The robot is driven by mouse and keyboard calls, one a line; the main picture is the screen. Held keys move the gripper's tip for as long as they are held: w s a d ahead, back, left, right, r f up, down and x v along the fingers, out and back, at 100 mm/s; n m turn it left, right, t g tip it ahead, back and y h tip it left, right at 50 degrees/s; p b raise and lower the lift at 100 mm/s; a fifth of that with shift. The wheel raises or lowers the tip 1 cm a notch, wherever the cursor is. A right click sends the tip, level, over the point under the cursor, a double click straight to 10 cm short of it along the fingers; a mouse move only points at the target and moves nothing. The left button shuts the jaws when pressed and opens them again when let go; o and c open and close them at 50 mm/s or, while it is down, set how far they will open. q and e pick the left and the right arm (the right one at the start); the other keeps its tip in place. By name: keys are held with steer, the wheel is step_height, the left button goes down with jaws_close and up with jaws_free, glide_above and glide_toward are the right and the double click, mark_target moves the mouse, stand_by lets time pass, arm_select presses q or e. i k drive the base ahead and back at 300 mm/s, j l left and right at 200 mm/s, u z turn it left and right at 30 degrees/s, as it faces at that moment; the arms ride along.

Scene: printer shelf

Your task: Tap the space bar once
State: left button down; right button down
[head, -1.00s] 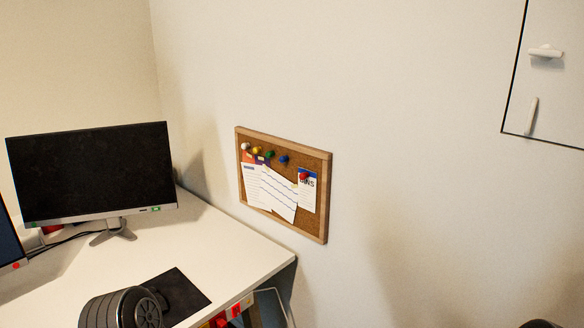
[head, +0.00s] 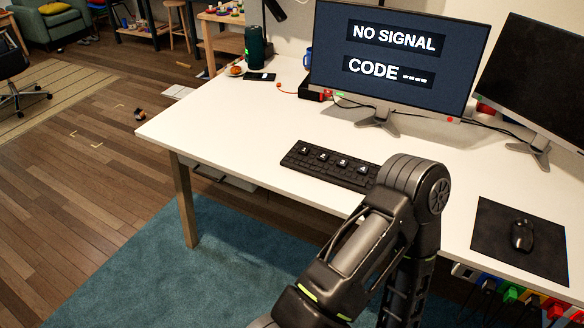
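A black keyboard (head: 325,172) lies near the front edge of the white desk (head: 230,120) in the head view. It has several raised keys with white marks on its left part. My arm covers its right end. The space bar cannot be picked out at this size. One of my arms rises from the bottom of the view, with its bent joint in front of the desk's edge. Neither of my grippers is in view.
A monitor (head: 395,95) reading "NO SIGNAL CODE" stands behind the keyboard, with a dark monitor (head: 530,75) to its right. A mouse (head: 522,235) rests on a black mat (head: 490,225). A green flask (head: 255,47) stands at the back left. The desk left of the keyboard is clear.

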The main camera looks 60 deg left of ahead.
mark_target(349, 180)
steer(key=j+u, duration=0.15)
steer(key=u, duration=1.5)
